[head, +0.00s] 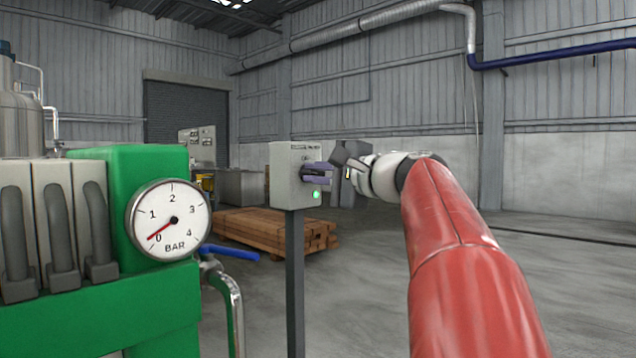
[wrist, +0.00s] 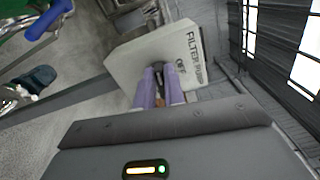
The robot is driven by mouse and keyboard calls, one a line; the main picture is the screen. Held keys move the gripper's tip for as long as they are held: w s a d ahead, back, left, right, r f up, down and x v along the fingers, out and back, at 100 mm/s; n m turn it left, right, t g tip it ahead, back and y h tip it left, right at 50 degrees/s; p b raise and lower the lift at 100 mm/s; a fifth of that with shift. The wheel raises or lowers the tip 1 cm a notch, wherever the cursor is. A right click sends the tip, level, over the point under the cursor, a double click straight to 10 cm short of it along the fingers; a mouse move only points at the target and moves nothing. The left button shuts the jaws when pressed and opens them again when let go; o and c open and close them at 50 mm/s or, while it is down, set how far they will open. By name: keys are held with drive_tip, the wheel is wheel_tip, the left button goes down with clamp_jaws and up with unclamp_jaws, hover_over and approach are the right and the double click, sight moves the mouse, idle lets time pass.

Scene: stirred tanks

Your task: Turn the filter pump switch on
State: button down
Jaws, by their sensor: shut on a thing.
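The filter pump switch box (head: 284,172) is a pale grey box on a dark post, left of my gripper in the head view. In the wrist view, the box (wrist: 130,62) shows the label FILTER and smaller lettering that looks like OFF. The dark switch handle (wrist: 159,67) is between my gripper's purple fingers and mostly hidden by them. My gripper (head: 309,173) reaches the box face from the right, shut on the handle; it also shows in the wrist view (wrist: 159,84). A green lamp (head: 317,195) glows low on the box. The handle's exact angle is hard to tell.
A green filter press (head: 150,310) with a pressure gauge (head: 168,220) near 0 BAR stands at the left front. A blue-handled valve (head: 230,252) sticks out beside it. Stacked timber (head: 262,230) lies behind the post (head: 295,290). The floor at right is clear.

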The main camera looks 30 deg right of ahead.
drive_tip(key=shift+f+n+b, duration=0.2)
drive_tip(key=shift+n+b, duration=0.15)
drive_tip(key=shift+n, duration=0.35)
drive_tip(key=c, duration=1.5)
unclamp_jaws()
drive_tip(key=v, duration=0.7)
drive_tip(key=shift+s+d+r, duration=0.1)
drive_tip(key=shift+s, duration=0.3)
